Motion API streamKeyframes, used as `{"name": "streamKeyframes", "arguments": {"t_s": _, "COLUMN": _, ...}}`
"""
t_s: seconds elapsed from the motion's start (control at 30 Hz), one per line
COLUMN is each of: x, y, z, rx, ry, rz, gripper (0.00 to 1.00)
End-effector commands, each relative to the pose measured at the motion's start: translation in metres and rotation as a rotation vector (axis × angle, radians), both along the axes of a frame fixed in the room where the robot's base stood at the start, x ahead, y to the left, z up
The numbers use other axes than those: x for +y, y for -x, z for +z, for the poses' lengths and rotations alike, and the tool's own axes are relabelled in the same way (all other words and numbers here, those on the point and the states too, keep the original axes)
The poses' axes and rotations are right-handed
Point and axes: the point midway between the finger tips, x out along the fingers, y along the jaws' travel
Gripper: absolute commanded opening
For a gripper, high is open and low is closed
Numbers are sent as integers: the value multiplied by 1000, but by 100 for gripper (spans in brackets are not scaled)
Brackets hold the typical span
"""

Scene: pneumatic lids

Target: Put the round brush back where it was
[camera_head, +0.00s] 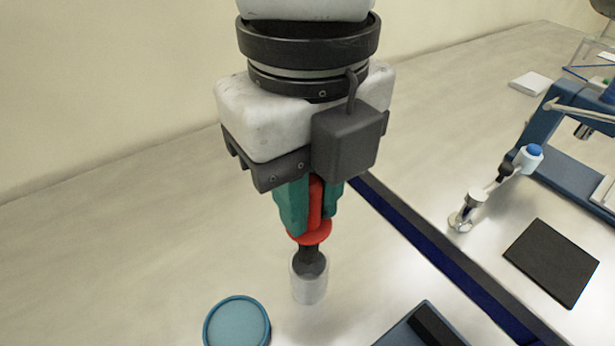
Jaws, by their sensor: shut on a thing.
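The round brush (310,234) has a red handle, a wide red collar and a dark neck below it. It points downward, nearly upright. A pale, cloudy cylinder (309,287) surrounds the lower end of the dark neck; I cannot tell whether it is the brush's bristle head or a separate cup. My gripper (311,206) has teal fingers and is shut on the red handle from above. The fingers hide most of the handle. I cannot tell whether the pale end touches the table.
A round blue dish or lid (237,324) lies at lower left of the brush. A blue box with a black bar (432,327) is at the bottom. A dark blue strip (430,248) crosses the table. A black pad (551,262) and blue apparatus (566,170) stand right. The left table is clear.

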Motion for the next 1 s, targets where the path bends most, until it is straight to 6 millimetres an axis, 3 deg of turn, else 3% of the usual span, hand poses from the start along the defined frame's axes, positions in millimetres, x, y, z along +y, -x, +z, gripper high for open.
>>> {"name": "streamKeyframes", "arguments": {"t_s": 0.5, "x": 0, "y": 1, "z": -55, "rx": 1, "ry": -1, "rz": 2, "gripper": 0}}
{"name": "streamKeyframes", "arguments": {"t_s": 1.0, "x": 0, "y": 0, "z": -64, "rx": -1, "ry": 0, "rz": 1, "gripper": 0}}
